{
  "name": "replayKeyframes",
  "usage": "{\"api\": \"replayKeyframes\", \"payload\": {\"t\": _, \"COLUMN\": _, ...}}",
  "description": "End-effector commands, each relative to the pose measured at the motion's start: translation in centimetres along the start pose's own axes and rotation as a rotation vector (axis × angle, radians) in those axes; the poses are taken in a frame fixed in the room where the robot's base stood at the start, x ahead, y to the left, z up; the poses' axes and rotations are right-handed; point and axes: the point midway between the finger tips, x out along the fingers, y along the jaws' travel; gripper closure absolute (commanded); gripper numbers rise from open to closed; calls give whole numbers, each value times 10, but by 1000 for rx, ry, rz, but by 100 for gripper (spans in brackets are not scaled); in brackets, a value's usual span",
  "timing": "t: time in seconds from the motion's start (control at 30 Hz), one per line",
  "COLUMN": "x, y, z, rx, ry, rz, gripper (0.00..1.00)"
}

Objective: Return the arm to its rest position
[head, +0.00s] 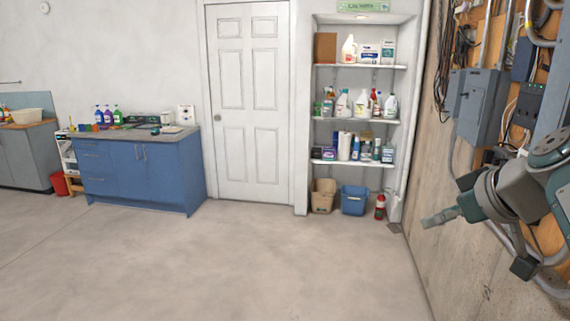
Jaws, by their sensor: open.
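My arm reaches in from the right edge of the head view, in front of the concrete wall and the electrical panels. My gripper (437,217) points left and slightly down at the end of the arm, well above the floor. It holds nothing that I can see, and its jaws are open, though they show nearly edge-on. The arm's rest position is not marked in this view.
Grey electrical boxes (479,104) with cables are on the right wall (418,165), close behind my arm. A shelf alcove (362,116) holds bottles, with a blue bin (354,201) and red extinguisher (380,207) below. A blue cabinet (140,165) stands left. The middle floor is clear.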

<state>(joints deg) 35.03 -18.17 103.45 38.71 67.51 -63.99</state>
Motion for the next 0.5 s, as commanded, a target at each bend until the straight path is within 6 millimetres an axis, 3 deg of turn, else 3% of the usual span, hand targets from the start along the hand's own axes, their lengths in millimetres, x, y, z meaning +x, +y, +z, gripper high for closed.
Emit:
{"api": "replayKeyframes", "payload": {"t": 0.03, "x": 8, "y": -20, "z": 9, "rx": 28, "ry": -35, "rz": -11, "gripper": 43}}
{"api": "replayKeyframes", "payload": {"t": 0.2, "x": 32, "y": -71, "z": 51, "rx": 144, "ry": -156, "rz": 2, "gripper": 43}}
{"api": "replayKeyframes", "payload": {"t": 0.5, "x": 59, "y": -141, "z": 135, "rx": 273, "ry": -300, "rz": 94, "gripper": 43}}
